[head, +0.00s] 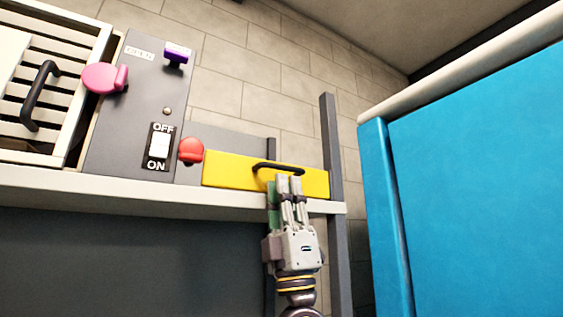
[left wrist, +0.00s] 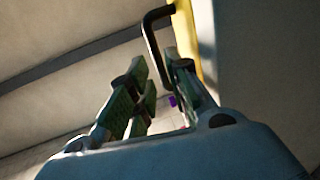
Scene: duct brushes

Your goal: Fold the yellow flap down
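The yellow flap (head: 228,171) stands upright at the right end of the shelf, its face towards me, with a black bar handle (head: 265,165) near its top. My left gripper (head: 286,182) is in front of the flap, its fingertips up at the right part of the handle and hiding some of it. In the left wrist view the two fingers (left wrist: 160,85) are apart, and the black handle (left wrist: 151,40) reaches down between their tips. I cannot tell whether they touch it. The flap's yellow edge (left wrist: 187,40) shows behind. My right gripper is not in view.
A red knob (head: 191,150) sits just left of the flap. Further left is a grey panel (head: 128,130) with an on/off switch (head: 159,146), pink and purple handles, and a slatted door. A dark post (head: 331,140) and a large blue panel (head: 480,180) stand right.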

